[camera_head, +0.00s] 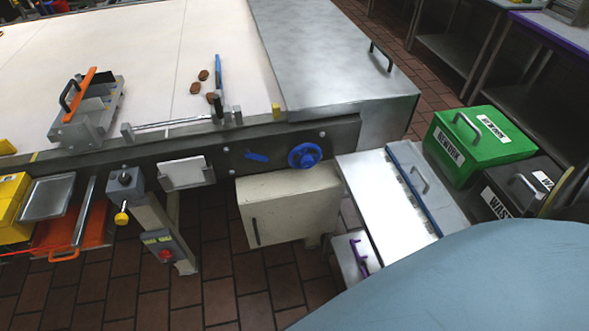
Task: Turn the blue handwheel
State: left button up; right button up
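The blue handwheel (304,156) is a small round wheel on the dark side rail of the conveyor table, right of the picture's middle. It is fully visible and nothing touches it. A short blue lever (256,157) sits on the same rail just left of it. Neither my left nor my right gripper shows in the head view.
Below the wheel stands a cream cabinet (290,205). A metal side table (388,200) lies to its right, with a green REWORK bin (470,155) and a dark WASTE bin (500,192) beyond. A post with a red button (166,254) stands left. Tiled floor is open in front.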

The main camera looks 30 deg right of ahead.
aim_at(307, 161)
jog(key=z, duration=0.05)
jog(key=k, duration=0.3)
jog(key=u, duration=0.35)
jog(key=i, duration=1.15)
jog(key=z, duration=1.1)
